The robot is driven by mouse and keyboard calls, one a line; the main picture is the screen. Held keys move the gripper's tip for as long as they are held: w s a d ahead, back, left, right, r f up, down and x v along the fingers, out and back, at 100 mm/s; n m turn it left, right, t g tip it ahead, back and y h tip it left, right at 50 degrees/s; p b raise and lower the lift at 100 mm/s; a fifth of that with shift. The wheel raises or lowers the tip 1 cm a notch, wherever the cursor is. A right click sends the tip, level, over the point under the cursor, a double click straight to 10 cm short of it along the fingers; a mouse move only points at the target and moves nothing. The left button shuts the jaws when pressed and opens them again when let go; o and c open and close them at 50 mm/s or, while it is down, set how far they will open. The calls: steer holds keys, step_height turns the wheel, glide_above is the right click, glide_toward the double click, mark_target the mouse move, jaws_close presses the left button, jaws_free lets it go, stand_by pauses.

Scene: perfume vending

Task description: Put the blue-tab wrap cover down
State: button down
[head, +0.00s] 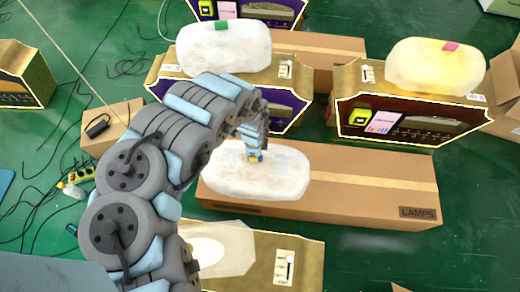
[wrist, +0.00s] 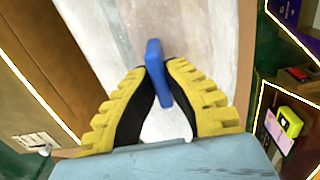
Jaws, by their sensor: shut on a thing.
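The blue-tab wrap cover (head: 285,182) is a whitish, translucent rounded sheet at the left part of a long cardboard box marked LAMPS (head: 370,190). I cannot tell whether it rests on the box or hangs just above it. My gripper (head: 256,156) is over the cover's upper middle. In the wrist view, the yellow and black fingers of my gripper (wrist: 158,72) are closed on the upright blue tab (wrist: 153,58). The pale cover (wrist: 105,35) spreads behind the tab. My arm hides some of the ground left of the cover.
A purple machine (head: 290,115) with a green-tab cover (head: 225,52) stands behind. A dark red machine (head: 400,130) with a pink-tab cover (head: 435,68) is at right. Another machine (head: 290,262) is in front. The box's right part is bare. Cables lie at left.

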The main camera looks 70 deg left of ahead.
steer(key=w+a+f+b, duration=0.4)
steer(key=a+f+b, duration=0.2)
steer(key=f+b, duration=0.1)
steer(key=shift+w+a, duration=0.2)
steer(key=shift+w, duration=0.2)
step_height(320, 180, down, 3)
steer(key=shift+w+a+f+b, duration=0.1)
steer(key=shift+a+f+b, duration=0.1)
steer(key=shift+b, duration=0.65)
steer(key=c, duration=1.2)
jaws_free()
steer(key=shift+c, duration=0.2)
step_height(320, 180, up, 12)
steer(key=p, duration=0.5)
steer(key=shift+d+p, duration=0.1)
steer(key=shift+p, duration=0.2)
